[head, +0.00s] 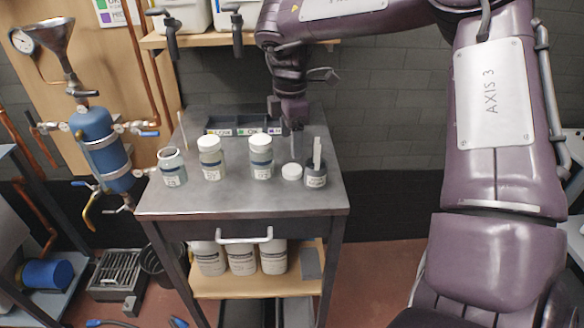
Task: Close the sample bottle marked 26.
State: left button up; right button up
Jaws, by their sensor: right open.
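Three sample bottles stand in a row on the grey cart top. The leftmost bottle (172,168) has an uncapped, open mouth. The middle bottle (212,160) and the right-hand bottle (261,158) wear white caps. Their label numbers are too small to read surely, so I cannot tell which is 26. A loose white cap (292,171) lies on the cart top, right of the bottles. My right gripper (292,128) is open, pointing down behind the loose cap and apart from it. It looks empty. My left gripper is not in view.
A dark cup (315,177) with pale strips stands just right of the loose cap. A dark divided tray (225,126) with labels lies at the back of the cart top (240,197). Dispensing taps (170,38) hang above. The cart's front strip is clear.

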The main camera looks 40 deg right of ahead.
aim_at(293, 169)
jog(key=shift+d+f, duration=0.1)
jog(key=shift+f, duration=1.3)
jog(key=f, duration=0.5)
jog(key=shift+s+d+f, duration=0.1)
jog(key=shift+s, duration=0.1)
jog(key=c, duration=1)
